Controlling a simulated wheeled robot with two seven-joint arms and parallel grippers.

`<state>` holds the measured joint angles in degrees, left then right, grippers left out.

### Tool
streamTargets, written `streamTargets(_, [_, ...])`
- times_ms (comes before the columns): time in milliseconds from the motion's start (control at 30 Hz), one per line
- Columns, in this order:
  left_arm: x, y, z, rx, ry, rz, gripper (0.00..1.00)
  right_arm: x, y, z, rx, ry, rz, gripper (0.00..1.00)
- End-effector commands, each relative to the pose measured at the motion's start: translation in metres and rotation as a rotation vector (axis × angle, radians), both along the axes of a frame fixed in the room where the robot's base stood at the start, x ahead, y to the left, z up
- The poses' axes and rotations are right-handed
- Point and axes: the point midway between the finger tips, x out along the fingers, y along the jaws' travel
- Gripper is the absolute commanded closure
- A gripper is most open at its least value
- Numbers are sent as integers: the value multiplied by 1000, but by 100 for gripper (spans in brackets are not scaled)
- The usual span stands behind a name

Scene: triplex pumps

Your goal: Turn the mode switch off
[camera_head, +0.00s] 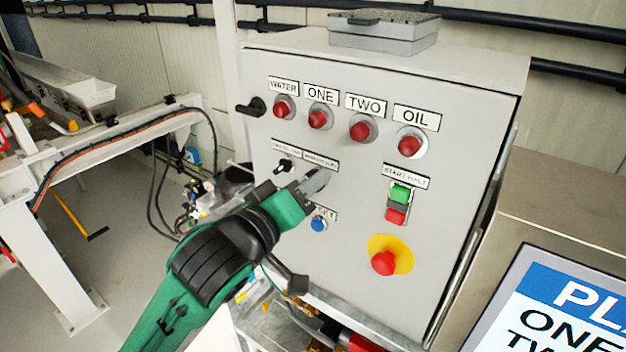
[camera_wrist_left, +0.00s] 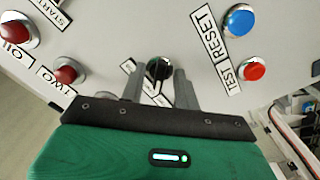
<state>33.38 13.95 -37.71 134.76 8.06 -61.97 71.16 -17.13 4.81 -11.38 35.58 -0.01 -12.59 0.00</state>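The grey control panel (camera_head: 345,225) carries two small white labels side by side, too small to read. A black rotary switch (camera_head: 285,166) shows under the left one. My left gripper (camera_head: 318,181) reaches the panel under the right label and hides what is there. In the left wrist view my left gripper's two fingers (camera_wrist_left: 161,84) are apart, one on each side of a black round knob (camera_wrist_left: 158,68). I cannot tell whether they touch it. The labels by this knob are partly covered, so I cannot read that it is the mode switch. My right gripper is not in view.
Red lamps (camera_head: 361,131) line the panel's top. A blue button (camera_head: 319,224) is just below my gripper; a red button (camera_wrist_left: 253,72) is beside it. Green and red start/halt buttons (camera_head: 398,202) and a red emergency stop (camera_head: 384,263) are to the right. A black handle (camera_head: 252,107) juts out left.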

Motion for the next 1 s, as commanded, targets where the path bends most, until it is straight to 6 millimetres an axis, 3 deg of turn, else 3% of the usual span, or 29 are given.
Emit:
streamTargets(200, [0,0,0,0,0,0,68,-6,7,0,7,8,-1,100])
streamTargets(367, [0,0,0,0,0,0,100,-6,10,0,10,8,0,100])
streamTargets(733, [0,0,1,26,-18,1,100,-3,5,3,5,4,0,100])
streamTargets(1000, [1,0,2,149,-106,2,100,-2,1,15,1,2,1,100])
